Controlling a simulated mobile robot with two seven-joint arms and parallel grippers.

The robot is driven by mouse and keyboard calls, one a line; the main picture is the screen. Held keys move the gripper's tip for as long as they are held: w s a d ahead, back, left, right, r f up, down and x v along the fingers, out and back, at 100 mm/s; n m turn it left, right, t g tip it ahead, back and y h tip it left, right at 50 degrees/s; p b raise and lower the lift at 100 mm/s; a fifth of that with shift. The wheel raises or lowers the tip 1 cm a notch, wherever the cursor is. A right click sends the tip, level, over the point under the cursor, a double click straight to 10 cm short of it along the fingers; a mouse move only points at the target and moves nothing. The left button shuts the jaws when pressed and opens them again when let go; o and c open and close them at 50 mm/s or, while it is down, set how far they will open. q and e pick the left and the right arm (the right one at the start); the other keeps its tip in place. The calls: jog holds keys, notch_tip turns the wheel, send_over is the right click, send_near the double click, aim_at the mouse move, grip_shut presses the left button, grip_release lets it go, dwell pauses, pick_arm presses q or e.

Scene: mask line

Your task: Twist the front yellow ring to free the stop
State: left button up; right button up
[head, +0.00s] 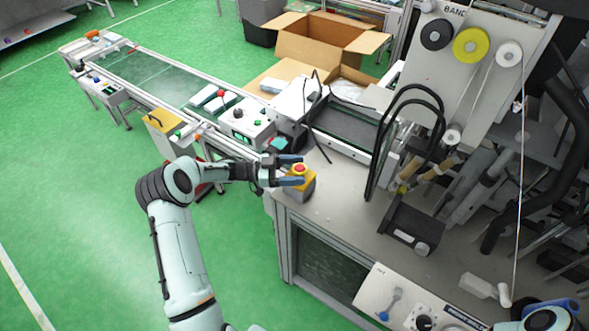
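The emergency stop is a red button (299,169) on a small yellow-topped box (301,186) with a grey base, at the near left corner of the grey bench. Yellow shows around the button; at this size I cannot separate the ring from the box top. My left gripper (293,170) reaches in from the left, level with the button. Its two dark blue fingers are apart, one on the far side of the button and one on the near side. I see no clear contact. My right gripper is not in view; only part of my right arm shows at the bottom right corner.
A conveyor with control boxes (246,122) runs to the back left. Open cardboard boxes (322,42) stand behind. Black cable loops (401,125), a dark block (410,229) and a machine with spools (471,46) occupy the right. The bench surface right of the stop is clear.

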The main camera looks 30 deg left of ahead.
pick_arm(q)
jog(key=b+v, duration=0.2)
jog(key=v, duration=1.1)
jog(key=shift+a, duration=0.25)
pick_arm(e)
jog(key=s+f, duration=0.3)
